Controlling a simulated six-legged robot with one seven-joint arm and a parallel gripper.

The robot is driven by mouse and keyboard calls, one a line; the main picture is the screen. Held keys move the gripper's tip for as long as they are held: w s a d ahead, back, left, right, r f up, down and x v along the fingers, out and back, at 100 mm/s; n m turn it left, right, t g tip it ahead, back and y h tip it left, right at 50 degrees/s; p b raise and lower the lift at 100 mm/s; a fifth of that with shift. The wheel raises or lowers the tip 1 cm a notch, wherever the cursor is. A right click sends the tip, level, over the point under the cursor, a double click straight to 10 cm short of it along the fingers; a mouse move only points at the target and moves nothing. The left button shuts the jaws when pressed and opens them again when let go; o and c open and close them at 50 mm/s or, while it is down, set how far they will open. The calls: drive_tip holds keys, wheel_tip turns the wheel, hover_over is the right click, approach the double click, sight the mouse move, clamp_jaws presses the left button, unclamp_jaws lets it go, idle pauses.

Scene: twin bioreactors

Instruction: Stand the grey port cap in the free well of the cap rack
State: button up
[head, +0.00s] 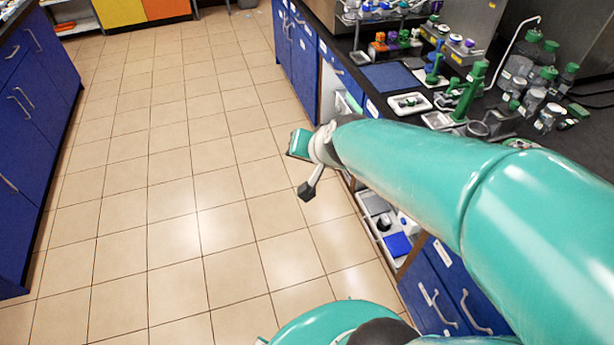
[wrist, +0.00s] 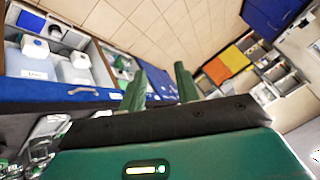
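My gripper (wrist: 160,72) shows in the wrist view as two green fingers held apart, with nothing visible between them. In the head view the end of my arm hangs over the floor, left of the dark bench (head: 325,12). A shallow white tray (head: 393,106) with small parts lies near the bench edge. I cannot pick out the grey port cap for sure.
Green-capped bottles (head: 522,62) and tall green fittings (head: 470,88) crowd the bench's right side. A blue mat (head: 390,77) lies near its front edge. An open shelf (head: 397,243) is under the bench. Blue cabinets (head: 35,80) stand left; the tiled floor (head: 170,180) between is clear.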

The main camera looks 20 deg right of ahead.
drive_tip(key=s+a+r+n+g, duration=0.1)
drive_tip(key=s+a+r+n, duration=0.1)
drive_tip(key=s, duration=0.4)
drive_tip(key=s+a+r+n+g, duration=0.1)
drive_tip(key=s+a+r+n, duration=0.1)
drive_tip(key=s+r+n, duration=0.2)
drive_tip(key=shift+s+a+g+h, duration=0.25)
drive_tip(key=shift+s+g+h, duration=0.15)
drive_tip(key=shift+s, duration=0.6)
drive_tip(key=shift+d, duration=0.1)
